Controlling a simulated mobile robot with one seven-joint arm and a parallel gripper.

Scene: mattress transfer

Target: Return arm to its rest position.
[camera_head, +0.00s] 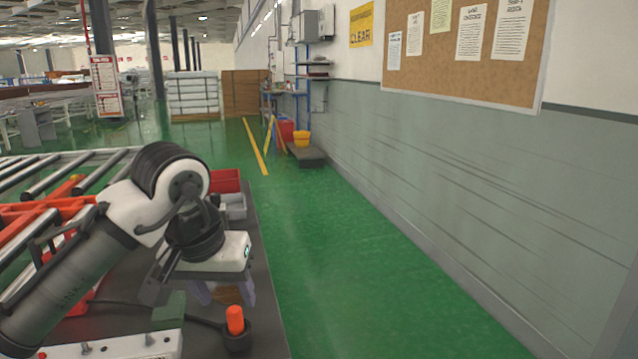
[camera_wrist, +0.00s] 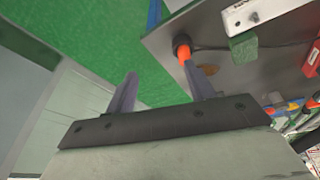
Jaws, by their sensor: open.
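My gripper (camera_head: 226,297) hangs at the end of my folded white and grey arm (camera_head: 110,230), over the dark table top (camera_head: 265,315) near its right edge. In the wrist view my gripper (camera_wrist: 159,75) shows two grey-purple fingers spread apart, with nothing between them. In that view the green floor and the edge of the dark top lie beyond the fingers. An orange-topped part in a black round holder (camera_head: 235,325) stands close in front of the gripper in the head view. It also shows just beyond the right finger in the wrist view (camera_wrist: 183,50).
A red bin (camera_head: 226,180) and a grey bin (camera_head: 235,206) sit behind my wrist. A roller conveyor (camera_head: 45,175) is at the left. A green block (camera_head: 169,312) and a white bar (camera_head: 115,347) are in front. The green floor (camera_head: 380,290) at the right is clear up to the wall.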

